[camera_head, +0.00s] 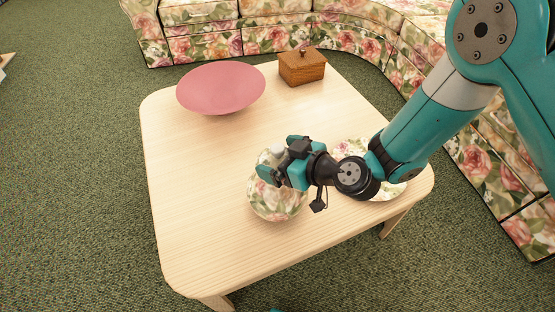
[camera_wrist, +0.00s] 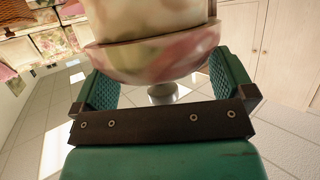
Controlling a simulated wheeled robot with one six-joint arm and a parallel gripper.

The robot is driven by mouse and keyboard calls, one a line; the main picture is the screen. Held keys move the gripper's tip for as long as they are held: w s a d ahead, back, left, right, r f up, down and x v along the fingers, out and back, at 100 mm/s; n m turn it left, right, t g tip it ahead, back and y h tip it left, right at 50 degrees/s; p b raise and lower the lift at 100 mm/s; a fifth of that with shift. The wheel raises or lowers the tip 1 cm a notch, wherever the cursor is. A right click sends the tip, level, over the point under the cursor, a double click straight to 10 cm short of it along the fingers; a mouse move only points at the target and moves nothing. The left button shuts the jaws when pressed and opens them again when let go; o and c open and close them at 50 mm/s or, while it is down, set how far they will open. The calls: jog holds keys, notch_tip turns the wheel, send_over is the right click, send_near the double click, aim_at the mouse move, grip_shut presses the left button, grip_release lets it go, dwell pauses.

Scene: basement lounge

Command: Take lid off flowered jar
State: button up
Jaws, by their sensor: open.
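The flowered jar (camera_head: 278,203) is round and cream with pink roses and green leaves. It stands upright near the front of the wooden table. My gripper (camera_head: 281,158) is at the jar's top, with its fingers spread on either side of the pale lid knob (camera_head: 277,150). In the wrist view the picture is upside down: the flowered lid (camera_wrist: 155,58) hangs below the jar body (camera_wrist: 150,18), and the grey knob (camera_wrist: 162,94) shows between the two teal fingers of the gripper (camera_wrist: 163,80). The fingers appear apart from the knob. The lid is seated on the jar.
The pale table (camera_head: 195,180) has free room at its left and middle. A pink bowl (camera_head: 220,90) and a brown wooden box (camera_head: 302,68) stand at the back. A flowered plate (camera_head: 346,149) lies to the right, partly hidden under my arm. Floral sofas (camera_head: 215,30) surround the back and right.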

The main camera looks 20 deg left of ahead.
jog(key=shift+w+a+f, duration=0.15)
jog(key=shift+a+f, duration=0.05)
jog(key=shift+a, duration=0.3)
jog(key=c, duration=0.7)
jog(key=shift+r, duration=0.1)
